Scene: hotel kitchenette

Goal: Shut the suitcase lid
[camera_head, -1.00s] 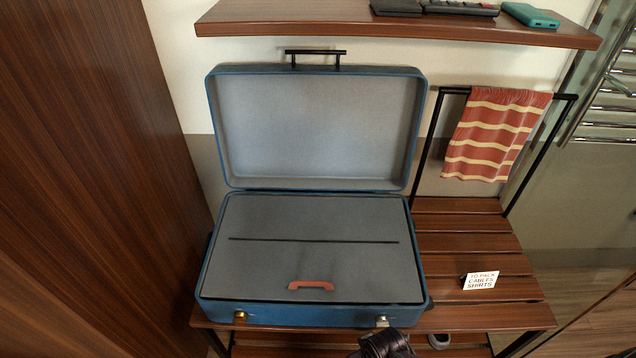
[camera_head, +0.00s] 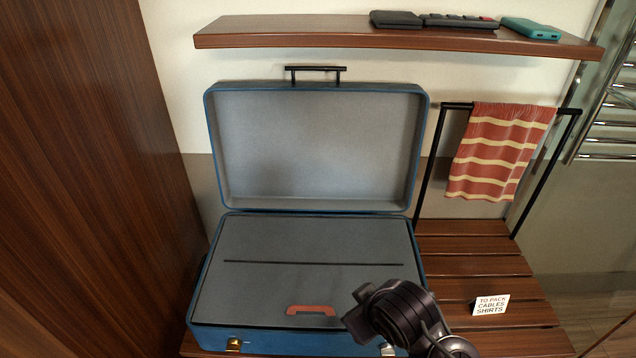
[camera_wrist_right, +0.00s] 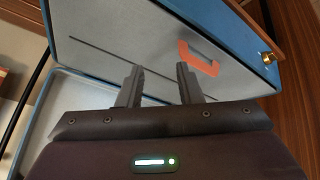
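The blue suitcase stands open on a slatted wooden rack. Its lid (camera_head: 318,148) is upright at the back, grey inside, with a black handle (camera_head: 315,70) on its top edge. The base (camera_head: 300,240) has a flat grey panel with a dark slit and an orange-red handle (camera_head: 312,310), which also shows in the right wrist view (camera_wrist_right: 199,62). My right gripper (camera_wrist_right: 158,72) is open and empty above the panel near that handle. In the head view my right arm covers the base's front right corner. My left gripper is not in view.
A wooden shelf (camera_head: 400,33) with dark devices and a teal box (camera_head: 531,28) is above the lid. A striped towel (camera_head: 498,150) hangs on the rack's rail. A small card (camera_head: 491,305) stands on the bare slats at right. A wooden panel (camera_head: 90,170) closes the left side.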

